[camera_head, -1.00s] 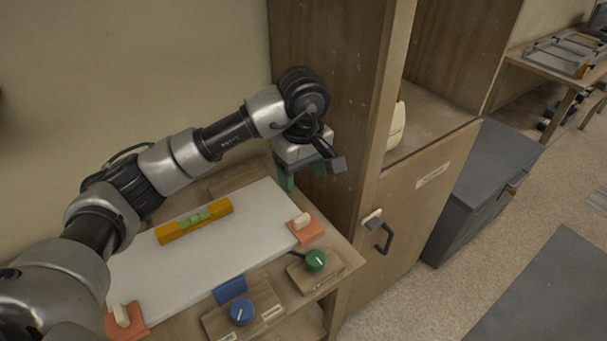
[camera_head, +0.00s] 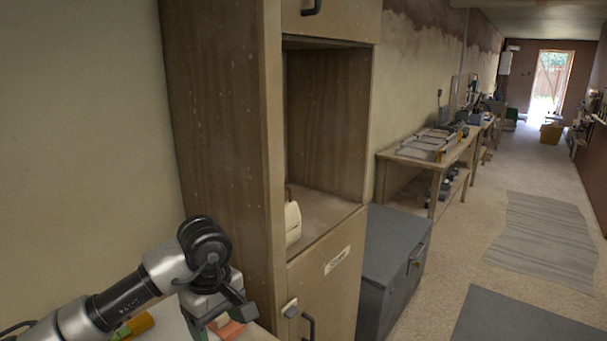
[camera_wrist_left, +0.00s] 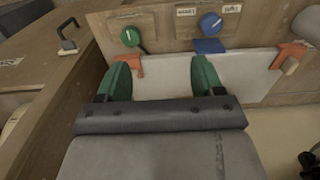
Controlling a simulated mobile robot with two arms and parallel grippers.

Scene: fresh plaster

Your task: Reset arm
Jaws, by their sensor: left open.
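My left arm comes in from the lower left in the head view. Its gripper (camera_head: 215,318) is at the bottom of that view, low beside the wooden cabinet (camera_head: 222,130), and its fingertips are cut off or hidden. In the left wrist view the two green fingers of this gripper (camera_wrist_left: 163,82) stand wide apart with nothing between them. Beyond them is a white board (camera_wrist_left: 165,78) with an orange clamp at each side. My right gripper is in neither view.
A green knob (camera_wrist_left: 131,36) and a blue knob (camera_wrist_left: 210,23) sit past the board. The cabinet has an open shelf holding a cream object (camera_head: 292,222) and a black door handle (camera_wrist_left: 68,40). A grey chest (camera_head: 392,270) stands to the right.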

